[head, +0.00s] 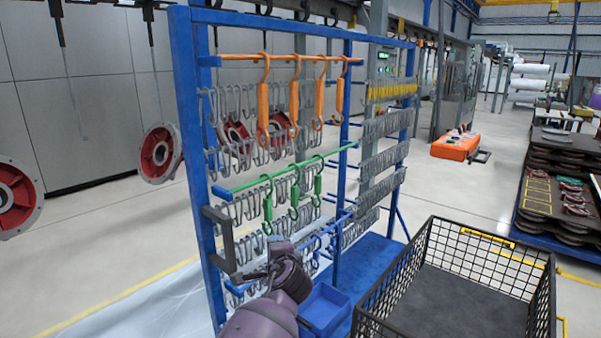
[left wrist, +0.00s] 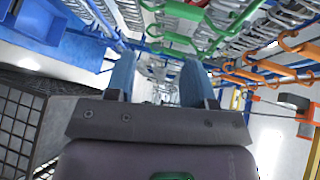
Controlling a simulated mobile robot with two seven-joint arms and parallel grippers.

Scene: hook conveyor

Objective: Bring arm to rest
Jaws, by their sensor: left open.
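My left arm reaches up from the bottom middle of the head view, its gripper (head: 262,272) in front of the lower part of the blue hook rack (head: 187,150). In the left wrist view the two blue fingers of the left gripper (left wrist: 158,72) stand apart with nothing seen held between them. Green hooks (head: 294,195) hang on a green bar of the rack, and orange hooks (head: 294,95) on an orange bar above. The green hooks (left wrist: 183,12) show beyond the fingers in the left wrist view. My right gripper is not in view.
A black wire crate (head: 470,255) stands right of the rack. A blue bin (head: 325,305) sits low beside my arm. Several grey hooks fill the rack's rows. Red discs (head: 160,153) hang at left. Floor is open behind the crate.

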